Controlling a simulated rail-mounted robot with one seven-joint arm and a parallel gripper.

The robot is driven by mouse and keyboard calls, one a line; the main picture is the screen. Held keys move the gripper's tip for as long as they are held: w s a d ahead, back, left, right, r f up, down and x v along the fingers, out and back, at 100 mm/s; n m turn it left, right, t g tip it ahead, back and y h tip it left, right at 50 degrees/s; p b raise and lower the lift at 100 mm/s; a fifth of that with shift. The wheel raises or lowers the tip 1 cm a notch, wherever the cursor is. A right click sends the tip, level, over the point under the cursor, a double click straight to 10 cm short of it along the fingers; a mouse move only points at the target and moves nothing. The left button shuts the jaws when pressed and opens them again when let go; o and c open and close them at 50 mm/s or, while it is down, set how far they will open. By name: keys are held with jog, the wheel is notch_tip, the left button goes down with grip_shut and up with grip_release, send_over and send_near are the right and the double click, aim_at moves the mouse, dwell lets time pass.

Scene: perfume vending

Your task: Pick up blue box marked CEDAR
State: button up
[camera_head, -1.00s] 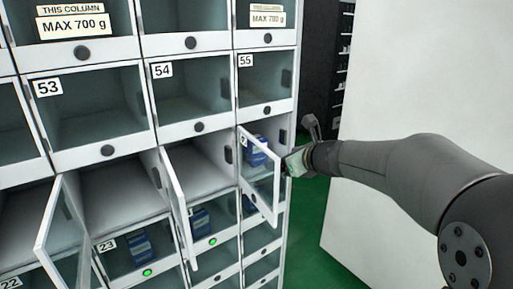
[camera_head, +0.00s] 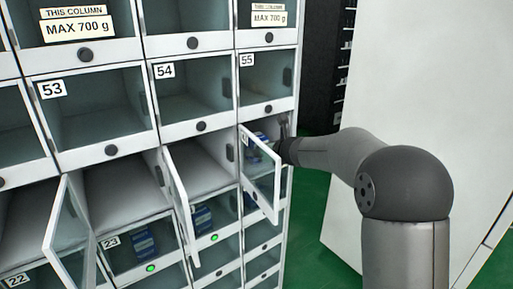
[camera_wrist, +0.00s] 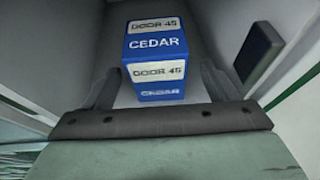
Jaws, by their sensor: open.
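The blue box marked CEDAR (camera_wrist: 154,48) stands inside an open compartment. It has white "DOOR 45" labels on its top and front. In the head view it shows partly, as a blue shape (camera_head: 257,143) behind the open glass door. My gripper (camera_wrist: 160,88) is open, with one finger on each side of the box's lower near part in the wrist view. I cannot tell whether the fingers touch it. In the head view my gripper (camera_head: 284,136) is at the right side of that compartment, its fingertips mostly hidden.
The open glass door (camera_head: 261,176) stands just left of my gripper. More doors hang open to the left (camera_head: 180,205). Other blue boxes sit in lower compartments, one at 23 (camera_head: 144,243). A white panel (camera_head: 430,85) stands at the right, with green floor between.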

jog(key=p+x, duration=0.1)
jog(key=x, duration=0.3)
jog(key=shift+w+a+f, duration=0.1)
jog(key=shift+a+f, duration=0.1)
jog(key=shift+f, duration=0.1)
jog(key=shift+c, duration=0.3)
jog(key=c, duration=1.1)
jog(key=shift+o, duration=0.2)
jog(key=shift+r, duration=0.1)
jog(key=shift+s+d+b, duration=0.2)
jog(key=shift+s+b, duration=0.05)
jog(key=shift+b, duration=0.2)
jog(key=s+d+b, duration=0.4)
jog(key=s+d, duration=0.6)
jog(key=s, duration=0.4)
jog(key=shift+b, duration=0.3)
